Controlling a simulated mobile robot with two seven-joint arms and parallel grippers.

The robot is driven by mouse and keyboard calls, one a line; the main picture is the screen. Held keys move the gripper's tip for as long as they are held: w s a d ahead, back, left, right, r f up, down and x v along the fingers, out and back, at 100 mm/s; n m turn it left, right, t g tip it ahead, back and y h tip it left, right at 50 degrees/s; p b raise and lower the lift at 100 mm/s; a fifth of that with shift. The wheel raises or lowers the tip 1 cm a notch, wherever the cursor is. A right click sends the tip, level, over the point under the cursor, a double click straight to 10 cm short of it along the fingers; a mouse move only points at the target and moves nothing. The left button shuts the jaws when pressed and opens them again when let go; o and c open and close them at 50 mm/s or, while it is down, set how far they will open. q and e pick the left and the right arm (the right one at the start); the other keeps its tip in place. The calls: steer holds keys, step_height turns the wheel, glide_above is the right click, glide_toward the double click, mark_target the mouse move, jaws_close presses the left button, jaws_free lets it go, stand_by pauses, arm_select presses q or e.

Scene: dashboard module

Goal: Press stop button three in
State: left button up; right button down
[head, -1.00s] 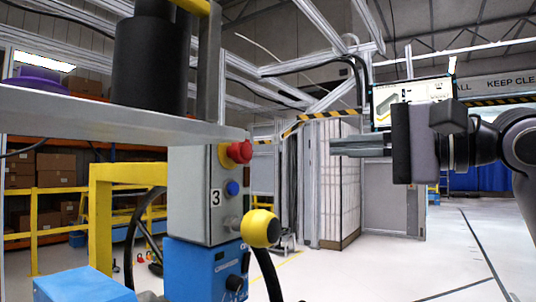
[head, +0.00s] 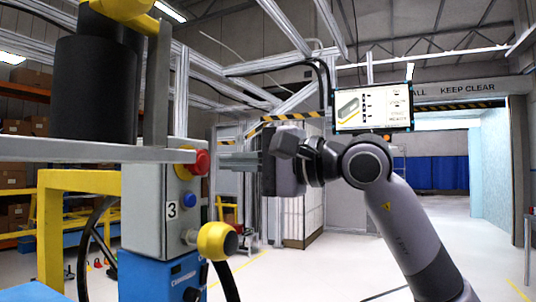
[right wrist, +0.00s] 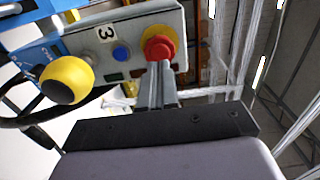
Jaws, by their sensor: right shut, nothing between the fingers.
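The red stop button (head: 198,162) sits on a yellow collar at the top of a grey control box (head: 150,215) labelled 3. It also shows in the right wrist view (right wrist: 158,46). My right gripper (head: 222,161) is shut and empty, its fingers pointing left at the button from close by. In the right wrist view its fingertips (right wrist: 157,68) overlap the button's near edge; whether they touch it I cannot tell. Whether the button is pushed in is not clear. My left gripper is not in view.
A blue button (head: 186,201) sits below the red one. A yellow ball-shaped knob (head: 217,241) sticks out lower on the box. A grey shelf (head: 80,151) bearing a black cylinder (head: 95,90) runs just above the box. The floor at right is open.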

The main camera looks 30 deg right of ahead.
mark_target(202, 162)
steer(key=shift+x, duration=1.5)
